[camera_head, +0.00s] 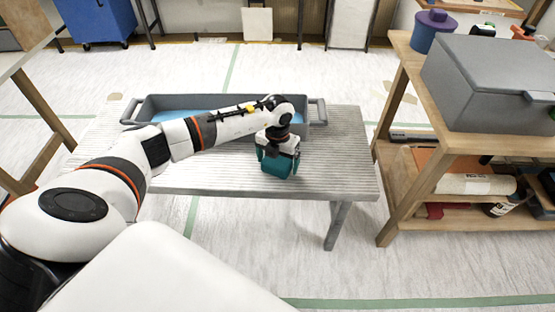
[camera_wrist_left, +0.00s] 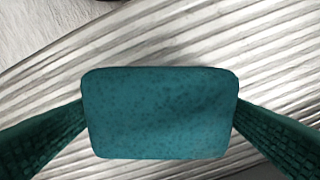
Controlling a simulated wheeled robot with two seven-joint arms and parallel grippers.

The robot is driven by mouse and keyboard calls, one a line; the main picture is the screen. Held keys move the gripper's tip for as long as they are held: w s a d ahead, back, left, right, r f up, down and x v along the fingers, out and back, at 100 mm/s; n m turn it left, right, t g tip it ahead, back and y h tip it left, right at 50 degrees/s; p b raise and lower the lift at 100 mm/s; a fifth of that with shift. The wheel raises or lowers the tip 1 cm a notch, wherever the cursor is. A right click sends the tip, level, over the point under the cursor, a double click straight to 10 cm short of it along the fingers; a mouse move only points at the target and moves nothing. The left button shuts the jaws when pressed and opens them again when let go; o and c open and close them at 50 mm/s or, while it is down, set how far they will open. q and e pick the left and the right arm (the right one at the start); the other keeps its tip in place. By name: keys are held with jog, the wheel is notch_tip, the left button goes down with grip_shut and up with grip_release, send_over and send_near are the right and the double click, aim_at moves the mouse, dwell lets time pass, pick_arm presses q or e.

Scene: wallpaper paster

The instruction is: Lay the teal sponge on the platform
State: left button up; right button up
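The teal sponge (camera_head: 278,168) is between the fingers of my left gripper (camera_head: 277,158), over the right part of the grey ribbed platform (camera_head: 335,150). In the left wrist view the sponge (camera_wrist_left: 160,113) fills the middle, and both dark green fingers touch its left and right sides. The ribbed platform (camera_wrist_left: 270,50) shows behind it. I cannot tell whether the sponge's underside touches the platform or hangs just above it. My right gripper does not show in either view.
A grey tray with blue contents (camera_head: 150,105) stands at the back of the platform, behind my left arm. A wooden shelf (camera_head: 400,75) with a grey box (camera_head: 490,75) stands to the right. The platform's right end is clear.

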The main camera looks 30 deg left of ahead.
aim_at(278, 160)
pick_arm(q)
jog(key=shift+r, duration=0.1)
jog(key=shift+r, duration=0.25)
notch_tip(278, 160, up, 12)
jog(key=p, duration=0.1)
jog(key=shift+f+p, duration=0.2)
jog(key=shift+p, duration=0.2)
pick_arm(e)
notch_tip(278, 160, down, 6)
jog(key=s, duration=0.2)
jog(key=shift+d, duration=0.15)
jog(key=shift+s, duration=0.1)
